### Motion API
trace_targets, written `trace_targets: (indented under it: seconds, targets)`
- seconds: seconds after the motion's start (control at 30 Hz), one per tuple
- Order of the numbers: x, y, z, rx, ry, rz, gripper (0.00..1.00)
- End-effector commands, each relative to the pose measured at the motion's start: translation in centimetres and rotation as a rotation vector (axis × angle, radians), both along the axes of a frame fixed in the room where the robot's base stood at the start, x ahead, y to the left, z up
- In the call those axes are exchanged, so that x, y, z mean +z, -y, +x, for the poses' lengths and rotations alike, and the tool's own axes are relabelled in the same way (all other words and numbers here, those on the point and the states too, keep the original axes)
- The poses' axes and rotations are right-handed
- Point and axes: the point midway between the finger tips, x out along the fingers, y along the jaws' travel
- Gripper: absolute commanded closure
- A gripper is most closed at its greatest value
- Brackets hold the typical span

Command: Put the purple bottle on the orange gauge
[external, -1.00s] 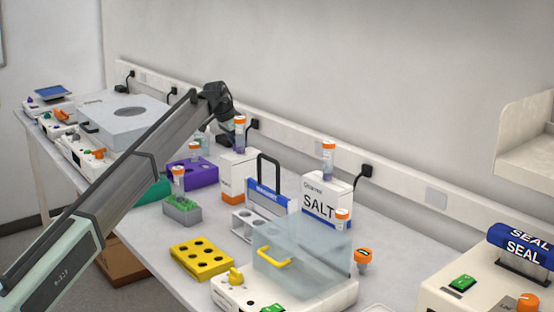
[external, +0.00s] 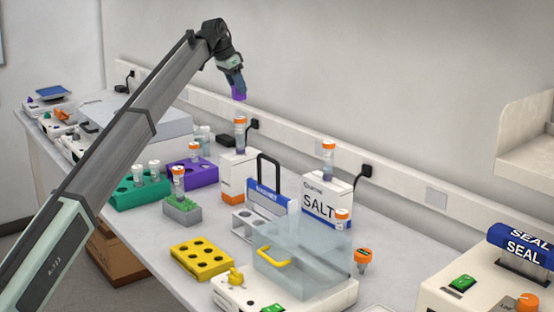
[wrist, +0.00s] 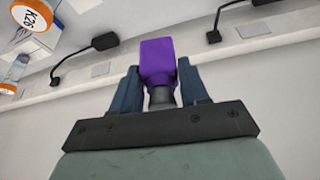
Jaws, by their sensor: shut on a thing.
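The purple bottle (external: 239,93) is in my gripper (external: 236,82), held high above the back of the bench in the external view. In the wrist view the bottle (wrist: 158,60) sits between the two blue-grey fingers, its dark neck toward my palm and its purple body pointing outward. My gripper is shut on it, and the bottle hangs clear of everything. A small orange round-topped piece (external: 363,254) stands right of the clear-lidded machine; it may be the orange gauge, but it is too small to tell.
An orange-capped tube (external: 240,130) stands on a white box below the bottle. A salt box (external: 326,199) with another tube, a black-handled rack (external: 268,190), a clear-lidded machine (external: 300,255), and yellow (external: 202,260), green (external: 138,198) and purple (external: 199,178) racks crowd the bench.

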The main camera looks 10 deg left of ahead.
Motion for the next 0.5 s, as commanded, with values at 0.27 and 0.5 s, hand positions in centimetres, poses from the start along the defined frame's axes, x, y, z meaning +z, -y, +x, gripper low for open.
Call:
trace_targets:
  seconds: [0.27, 0.5]
  targets:
    - [-0.3, 5.5, -4.1, -0.095, -0.001, 0.0, 0.89]
    - [-0.2, 12.4, -10.0, -0.225, -0.003, 0.002, 0.89]
